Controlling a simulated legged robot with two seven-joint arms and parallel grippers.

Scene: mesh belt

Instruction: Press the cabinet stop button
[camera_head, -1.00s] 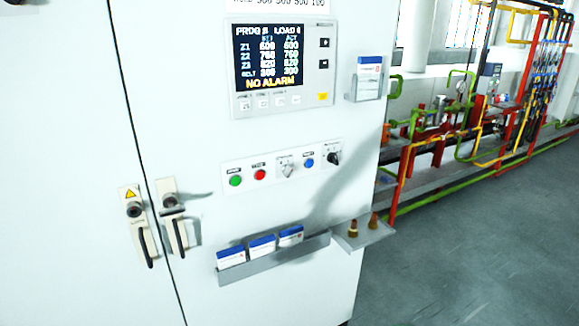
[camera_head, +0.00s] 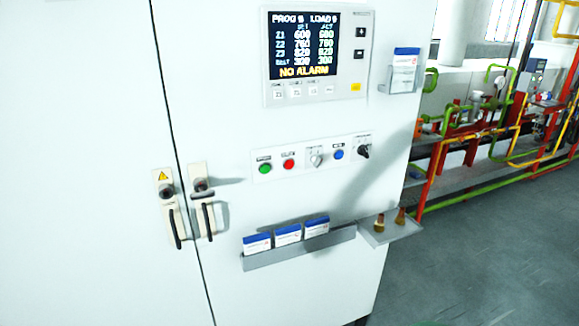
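The white cabinet (camera_head: 310,195) fills the left and middle of the head view. On its front is a pale button strip (camera_head: 325,151). From left to right the strip carries a green button (camera_head: 264,168), a red button (camera_head: 289,164), a silver selector (camera_head: 316,160), a blue button (camera_head: 338,154) and a black rotary knob (camera_head: 363,152). The small labels above them are too blurred to read. A display (camera_head: 303,45) above the strip reads NO ALARM. Neither of my grippers is in view.
Two door handles (camera_head: 174,222) stick out at the left. Below the strip are a booklet rack (camera_head: 300,246) and a small side shelf (camera_head: 392,231). A card holder (camera_head: 403,73) is at the upper right. Coloured pipes (camera_head: 490,140) stand behind, beside open grey floor (camera_head: 480,250).

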